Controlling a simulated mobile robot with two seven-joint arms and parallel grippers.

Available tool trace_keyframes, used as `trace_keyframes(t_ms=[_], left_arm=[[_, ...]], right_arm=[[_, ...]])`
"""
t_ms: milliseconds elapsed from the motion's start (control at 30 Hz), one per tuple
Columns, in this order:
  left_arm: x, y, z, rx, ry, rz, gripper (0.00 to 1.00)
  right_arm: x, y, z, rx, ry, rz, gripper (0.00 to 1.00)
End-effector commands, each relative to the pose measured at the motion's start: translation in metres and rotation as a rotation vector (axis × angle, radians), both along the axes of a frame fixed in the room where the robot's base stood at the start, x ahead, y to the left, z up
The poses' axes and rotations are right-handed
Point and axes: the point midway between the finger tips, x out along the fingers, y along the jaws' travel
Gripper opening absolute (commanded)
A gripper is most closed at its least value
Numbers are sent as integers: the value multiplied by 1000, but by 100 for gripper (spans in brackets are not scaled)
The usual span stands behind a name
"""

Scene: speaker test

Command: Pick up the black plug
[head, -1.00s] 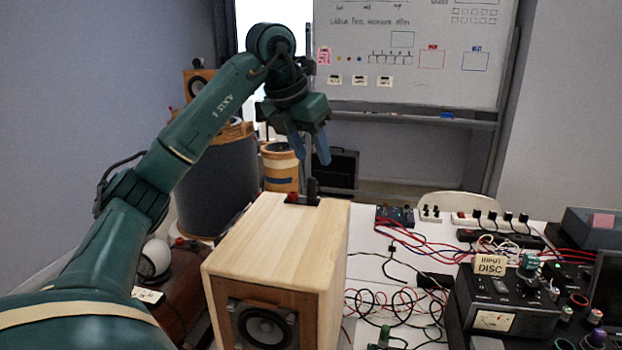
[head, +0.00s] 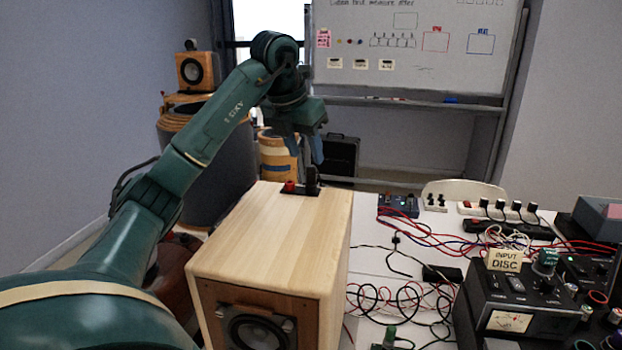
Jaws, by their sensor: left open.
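A black plug (head: 313,180) stands upright in a small dark terminal plate on top of the pale wooden speaker box (head: 280,230), near its back edge. A red plug (head: 290,186) sits just left of it in the same plate. My left gripper (head: 304,152) points down above the plugs, open, with nothing seen between its fingers. Its right fingertip is close to the top of the black plug in the picture; I cannot tell whether they touch. My right gripper is not in view.
Right of the box, a white table (head: 365,240) carries tangled red and black cables, a power strip (head: 510,210) and a black meter unit (head: 505,305) with an "INPUT DISC" card. A small speaker (head: 196,71) stands at the back left.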

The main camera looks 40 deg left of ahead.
Motion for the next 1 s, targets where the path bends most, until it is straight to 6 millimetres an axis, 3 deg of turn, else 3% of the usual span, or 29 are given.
trace_keyframes(t_ms=[400, 667, 1000], left_arm=[[16, -3, -47, 0, 2, -2, 43], [17, -3, -49, 0, -1, -2, 43], [17, -3, -49, 0, -1, -2, 16]], right_arm=[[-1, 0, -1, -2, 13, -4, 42], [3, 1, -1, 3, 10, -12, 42], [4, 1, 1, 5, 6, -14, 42]])
